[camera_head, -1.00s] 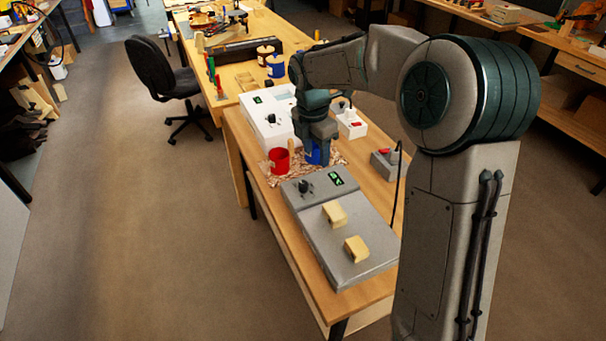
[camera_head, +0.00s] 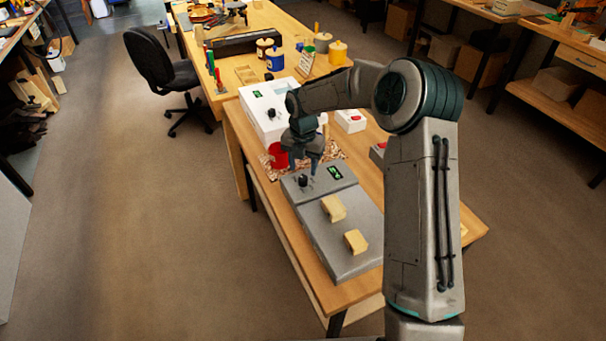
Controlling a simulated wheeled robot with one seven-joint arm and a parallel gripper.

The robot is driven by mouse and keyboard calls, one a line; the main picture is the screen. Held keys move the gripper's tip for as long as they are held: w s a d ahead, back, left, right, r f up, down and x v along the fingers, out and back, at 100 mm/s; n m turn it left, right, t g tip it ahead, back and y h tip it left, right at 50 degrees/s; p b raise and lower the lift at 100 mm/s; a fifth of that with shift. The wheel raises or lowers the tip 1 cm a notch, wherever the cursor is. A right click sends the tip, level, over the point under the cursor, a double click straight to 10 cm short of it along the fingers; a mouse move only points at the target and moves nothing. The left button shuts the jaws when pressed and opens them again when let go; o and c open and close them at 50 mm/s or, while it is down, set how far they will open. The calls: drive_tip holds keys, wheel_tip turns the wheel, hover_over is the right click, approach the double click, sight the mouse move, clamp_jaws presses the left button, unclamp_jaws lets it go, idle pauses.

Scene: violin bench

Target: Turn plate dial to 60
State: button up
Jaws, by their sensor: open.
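The grey plate unit (camera_head: 350,265) lies on the bench with a black dial (camera_head: 303,180) and a small green-lit display (camera_head: 335,172) at its far end. The display's digits are too small to read. My gripper (camera_head: 304,168) points down, open, just above and behind the dial. I cannot tell whether its fingertips touch the dial. Two pale wooden blocks, one farther (camera_head: 333,208) and one nearer (camera_head: 355,242), sit on the plate.
A red cup (camera_head: 278,157) stands on a speckled mat (camera_head: 268,172) left of my gripper. A white unit (camera_head: 262,122) with its own dial and display is behind. A white box with a red top (camera_head: 350,121) is at the back right. My arm hides part of the bench.

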sight(303, 178)
drive_tip(key=shift+f, duration=2.25)
drive_tip(key=shift+c, duration=0.3)
drive_tip(key=c, duration=0.9)
drive_tip(key=shift+c, duration=0.2)
